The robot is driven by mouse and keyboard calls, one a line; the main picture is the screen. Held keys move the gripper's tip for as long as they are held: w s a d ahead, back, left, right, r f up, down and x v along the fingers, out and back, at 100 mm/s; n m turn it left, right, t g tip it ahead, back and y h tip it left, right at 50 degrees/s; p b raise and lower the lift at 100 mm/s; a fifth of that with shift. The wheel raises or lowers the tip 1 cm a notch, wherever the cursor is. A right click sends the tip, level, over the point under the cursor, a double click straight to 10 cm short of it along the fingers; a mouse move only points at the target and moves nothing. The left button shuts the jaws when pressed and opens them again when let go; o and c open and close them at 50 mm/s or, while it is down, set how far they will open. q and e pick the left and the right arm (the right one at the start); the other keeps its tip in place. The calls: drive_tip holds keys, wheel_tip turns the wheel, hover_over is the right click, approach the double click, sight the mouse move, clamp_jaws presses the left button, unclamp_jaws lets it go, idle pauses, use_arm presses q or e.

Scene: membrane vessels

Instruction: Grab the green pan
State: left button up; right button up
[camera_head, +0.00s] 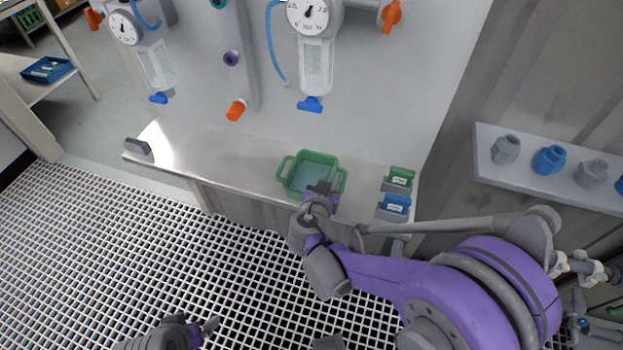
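The green pan (318,155) is a shallow rectangular tray with a loop handle on its left and right sides. It sits on the metal shelf below the gauges, and its inside looks blue-green. My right gripper (323,183) is over the pan's front right part, close to the right handle, and covers some of the near rim. Its fingers are small and overlap the pan, so I cannot tell whether they are open, shut or touching it. My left gripper (208,328) is low at the bottom edge, far from the pan and partly cut off; its opening is unclear.
Small green (399,178) and blue (394,206) labelled holders stand right of the pan. A grey block (137,146) is at the shelf's left end. Vessels with gauges, blue valves (310,104) and an orange valve (237,110) hang above. The shelf left of the pan is clear.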

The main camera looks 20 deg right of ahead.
clamp_jaws()
idle(1.4)
